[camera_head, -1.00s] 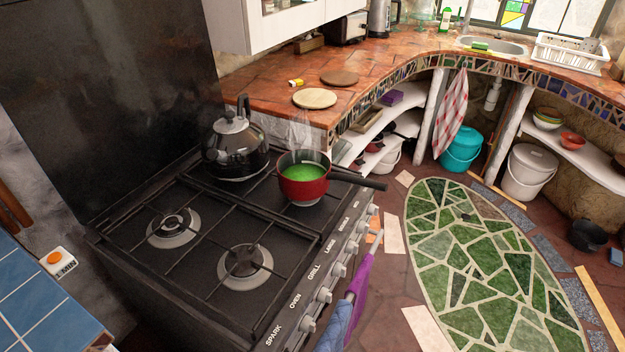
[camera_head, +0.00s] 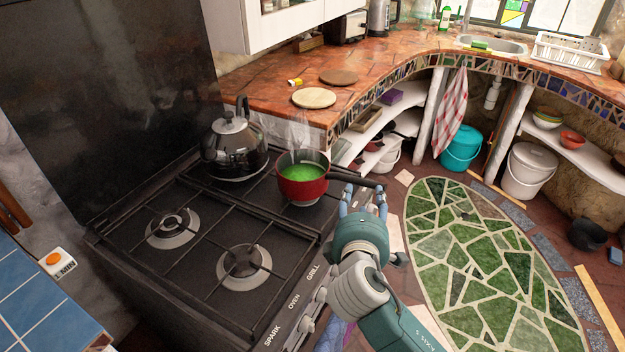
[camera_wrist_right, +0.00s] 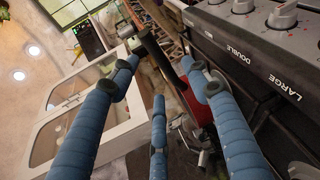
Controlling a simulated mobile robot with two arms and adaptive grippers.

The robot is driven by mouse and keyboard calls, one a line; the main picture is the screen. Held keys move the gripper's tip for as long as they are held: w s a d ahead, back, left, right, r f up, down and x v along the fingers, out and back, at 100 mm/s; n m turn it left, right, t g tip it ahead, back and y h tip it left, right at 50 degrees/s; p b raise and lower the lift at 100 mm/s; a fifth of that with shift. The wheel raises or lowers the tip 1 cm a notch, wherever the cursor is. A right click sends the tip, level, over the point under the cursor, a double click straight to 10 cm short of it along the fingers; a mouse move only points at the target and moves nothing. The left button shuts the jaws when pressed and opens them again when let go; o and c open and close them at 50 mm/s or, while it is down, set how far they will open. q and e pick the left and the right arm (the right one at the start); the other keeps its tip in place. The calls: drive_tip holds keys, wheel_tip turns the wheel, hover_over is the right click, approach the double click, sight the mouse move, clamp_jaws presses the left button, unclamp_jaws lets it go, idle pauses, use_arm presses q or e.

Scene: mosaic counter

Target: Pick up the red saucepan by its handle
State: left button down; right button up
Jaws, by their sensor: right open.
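The red saucepan (camera_head: 303,190) stands on the back right part of the stove, with green contents and steam above it. Its dark handle (camera_head: 338,174) points right, past the stove's front edge. My right gripper (camera_head: 363,199) is open at the outer part of the handle, with blue fingers spread and pointing up toward it. In the right wrist view, the dark handle (camera_wrist_right: 160,55) shows between the spread fingertips, with the red pan (camera_wrist_right: 201,112) beyond. Whether any finger touches the handle I cannot tell. My left gripper is not in view.
A black kettle (camera_head: 234,146) stands left of the saucepan on the stove (camera_head: 208,220). Stove knobs (camera_head: 308,325) line its front, near my right arm. Two round boards (camera_head: 314,98) lie on the tiled counter (camera_head: 262,90). The green mosaic floor (camera_head: 470,240) is clear.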

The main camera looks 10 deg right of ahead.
sight(365, 182)
drive_tip(key=x, duration=0.3)
drive_tip(key=shift+w+d+f, duration=0.1)
drive_tip(key=shift+w+d, duration=0.05)
drive_tip(key=shift+w, duration=0.2)
drive_tip(key=x, duration=0.3)
drive_tip(key=p+x, duration=0.1)
drive_tip(key=shift+w+d+r, duration=0.1)
drive_tip(key=shift+w+r, duration=0.15)
drive_tip(key=shift+w, duration=0.15)
drive_tip(key=shift+w+f, duration=0.15)
drive_tip(key=shift+w, duration=0.2)
drive_tip(key=shift+s, duration=0.1)
drive_tip(key=shift+c, duration=0.5)
clamp_jaws()
drive_tip(key=shift+r, duration=0.25)
